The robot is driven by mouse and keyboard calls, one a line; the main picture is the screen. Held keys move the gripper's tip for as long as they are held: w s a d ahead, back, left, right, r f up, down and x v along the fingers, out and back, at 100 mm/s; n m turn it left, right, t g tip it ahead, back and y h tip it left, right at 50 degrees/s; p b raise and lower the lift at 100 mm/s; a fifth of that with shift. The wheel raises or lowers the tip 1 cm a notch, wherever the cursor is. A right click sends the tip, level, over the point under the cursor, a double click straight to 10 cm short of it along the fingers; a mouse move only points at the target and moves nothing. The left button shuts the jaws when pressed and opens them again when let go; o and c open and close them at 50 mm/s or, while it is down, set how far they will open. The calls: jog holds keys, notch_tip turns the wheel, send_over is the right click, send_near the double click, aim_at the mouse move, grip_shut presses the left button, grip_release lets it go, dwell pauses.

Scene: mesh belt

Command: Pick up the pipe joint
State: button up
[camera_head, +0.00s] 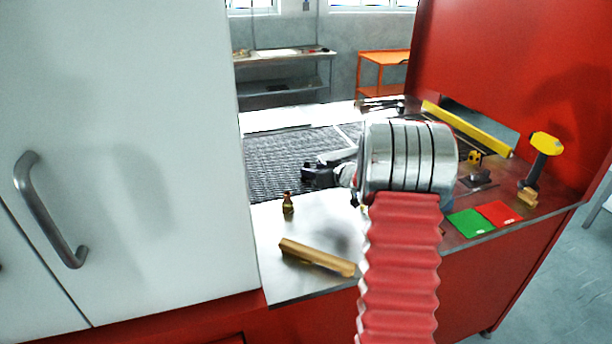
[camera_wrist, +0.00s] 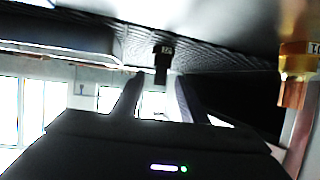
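A small upright brass fitting with a reddish top, which I take to be the pipe joint (camera_head: 288,203), stands on the bare metal plate in front of the mesh belt. In the wrist view, which looks upside down, a gold and copper fitting (camera_wrist: 297,65) at the right edge seems to be the same piece. It is outside my fingers, to one side. My gripper (camera_head: 312,172) points left, low over the near edge of the belt, behind the fitting in the head view. In the wrist view my gripper (camera_wrist: 157,90) has its fingers apart with nothing held between them.
A small dark block (camera_wrist: 163,62) shows beyond my fingertips. A tan bar (camera_head: 318,257) lies on the metal plate (camera_head: 290,285). Green (camera_head: 470,222) and red (camera_head: 499,213) squares and a yellow-black scanner (camera_head: 543,150) are at right. A white cabinet (camera_head: 130,150) stands close at left.

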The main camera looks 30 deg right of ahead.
jog(key=shift+w, duration=0.1)
jog(key=shift+x, duration=2.6)
jog(key=shift+a+f, duration=0.1)
jog(key=shift+f, duration=0.1)
jog(key=shift+c, duration=0.5)
jog(key=shift+f, duration=0.1)
grip_shut()
